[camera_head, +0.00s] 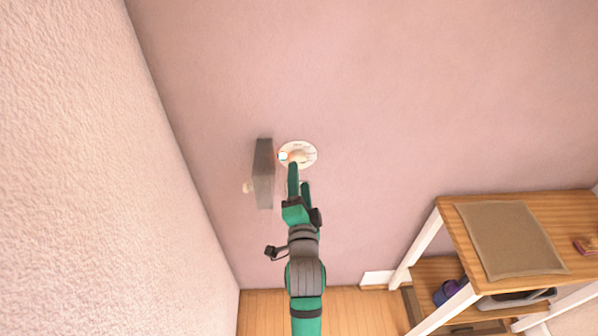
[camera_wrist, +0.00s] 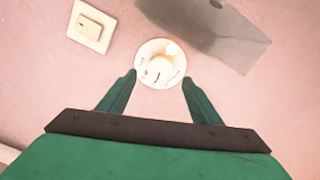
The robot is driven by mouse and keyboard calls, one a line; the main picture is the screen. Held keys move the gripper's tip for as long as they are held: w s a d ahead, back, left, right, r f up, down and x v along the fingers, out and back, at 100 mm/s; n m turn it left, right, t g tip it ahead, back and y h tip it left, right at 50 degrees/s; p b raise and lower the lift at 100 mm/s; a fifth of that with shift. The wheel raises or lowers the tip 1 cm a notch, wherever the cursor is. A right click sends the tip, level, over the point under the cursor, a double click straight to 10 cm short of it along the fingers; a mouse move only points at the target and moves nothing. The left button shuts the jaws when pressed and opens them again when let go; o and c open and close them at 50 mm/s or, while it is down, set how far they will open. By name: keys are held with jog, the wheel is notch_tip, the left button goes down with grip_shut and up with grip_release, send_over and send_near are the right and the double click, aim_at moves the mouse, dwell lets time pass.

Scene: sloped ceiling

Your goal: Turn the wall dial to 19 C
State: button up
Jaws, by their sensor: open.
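The wall dial is a round white plate with a raised knob in its middle, mounted on the pink wall (camera_head: 312,148). In the wrist view the dial (camera_wrist: 146,52) lies just beyond my fingertips, with its knob (camera_wrist: 160,68) centred between them. Small dark marks show on the plate, but the numbers are too small to read. My gripper (camera_wrist: 160,80) is open and empty, with one finger on each side of the dial. In the head view my gripper (camera_head: 298,170) reaches up to the dial and covers its lower part. I cannot tell whether the fingers touch the knob.
A grey panel (camera_head: 263,172) juts from the wall just left of the dial. A cream light switch (camera_wrist: 91,27) is at upper left in the wrist view. A wooden shelf table (camera_head: 560,212) with a brown mat (camera_head: 510,240) stands at right. A side wall (camera_head: 80,180) is at left.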

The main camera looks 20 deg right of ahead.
jog(key=v, duration=0.5)
jog(key=shift+s+a, duration=0.1)
jog(key=shift+s, duration=0.25)
jog(key=s+a+f+n+g+y, duration=0.1)
jog(key=s+a+f+n+y, duration=0.1)
jog(key=s+a+f+n, duration=0.45)
jog(key=s+a+f+n+y, duration=0.1)
jog(key=s+a+f+n, duration=0.2)
jog(key=s+f, duration=0.55)
jog(key=s+a+n+y, duration=0.1)
jog(key=s+a+n, duration=0.2)
jog(key=s, duration=0.6)
jog(key=s+a+n+g+y, duration=0.1)
jog(key=s+a+n, duration=0.2)
jog(key=s, duration=0.7)
jog(key=shift+a+n, duration=0.3)
jog(key=shift+n, duration=0.45)
jog(key=shift+s, duration=0.1)
